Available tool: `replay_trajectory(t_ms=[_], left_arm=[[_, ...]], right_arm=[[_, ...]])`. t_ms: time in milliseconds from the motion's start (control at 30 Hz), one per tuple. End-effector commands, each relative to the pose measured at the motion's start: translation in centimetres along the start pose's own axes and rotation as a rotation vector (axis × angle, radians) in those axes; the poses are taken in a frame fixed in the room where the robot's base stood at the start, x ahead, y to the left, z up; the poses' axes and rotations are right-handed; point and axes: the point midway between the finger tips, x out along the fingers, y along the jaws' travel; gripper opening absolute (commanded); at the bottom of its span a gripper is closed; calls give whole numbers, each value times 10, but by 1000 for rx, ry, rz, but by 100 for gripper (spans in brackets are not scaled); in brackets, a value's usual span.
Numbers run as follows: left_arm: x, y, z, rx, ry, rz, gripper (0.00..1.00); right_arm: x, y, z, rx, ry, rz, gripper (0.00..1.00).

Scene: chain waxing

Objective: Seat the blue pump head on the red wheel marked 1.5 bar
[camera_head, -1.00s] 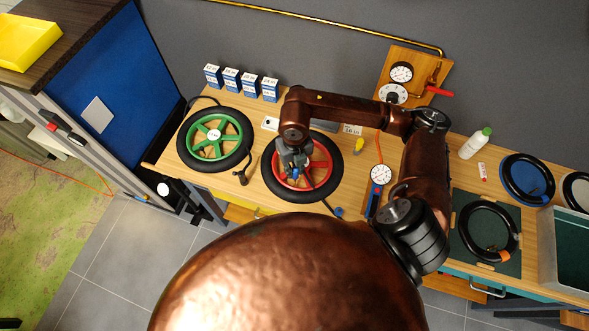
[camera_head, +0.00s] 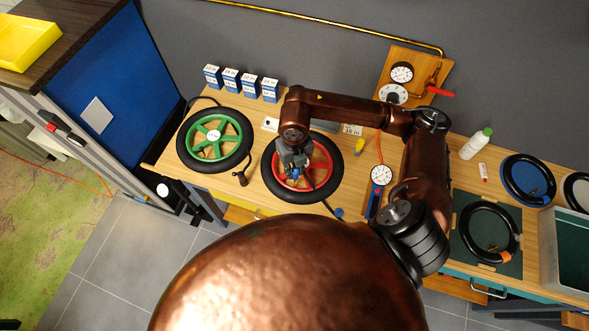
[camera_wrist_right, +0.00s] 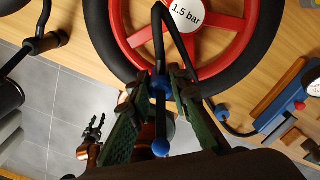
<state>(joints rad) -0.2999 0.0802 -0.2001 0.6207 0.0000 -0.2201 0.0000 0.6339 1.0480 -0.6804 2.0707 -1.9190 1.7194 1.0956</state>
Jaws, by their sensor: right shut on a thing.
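The red wheel (camera_head: 322,150) lies flat on the bench, with a black tyre and a white hub label reading 1.5 bar (camera_wrist_right: 186,15) in the right wrist view. My right gripper (camera_head: 294,165) is over the left part of this wheel. Its green-padded fingers (camera_wrist_right: 167,90) are shut on the blue pump head (camera_wrist_right: 160,84), beside the rim and tyre. A black hose bends above it, and a blue ball (camera_wrist_right: 160,148) shows below. The fingers hide part of the head; I cannot tell whether it touches a valve. A dark jaw-like shape (camera_wrist_right: 94,130), perhaps my left gripper, is small at the lower left.
A green wheel (camera_head: 216,139) lies to the left with a black hose near it. A gauge (camera_head: 380,175) on a blue-and-red body stands right of the red wheel. Blue boxes (camera_head: 231,80) line the back. A blue end piece (camera_head: 338,212) is near the front edge.

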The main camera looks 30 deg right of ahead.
Motion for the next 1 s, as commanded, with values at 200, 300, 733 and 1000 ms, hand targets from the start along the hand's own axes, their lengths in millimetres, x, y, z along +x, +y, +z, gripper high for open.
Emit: replay_trajectory(t_ms=[200,300,733,1000], left_arm=[[3,0,0,0,0,0,40],[4,0,1,0,-1,0,40],[10,0,2,0,-1,0,40],[13,1,2,0,-2,0,40]], right_arm=[[3,0,0,0,0,0,0],[4,0,0,0,0,0,0],[10,0,0,0,0,0,0],[14,0,0,0,0,0,0]])
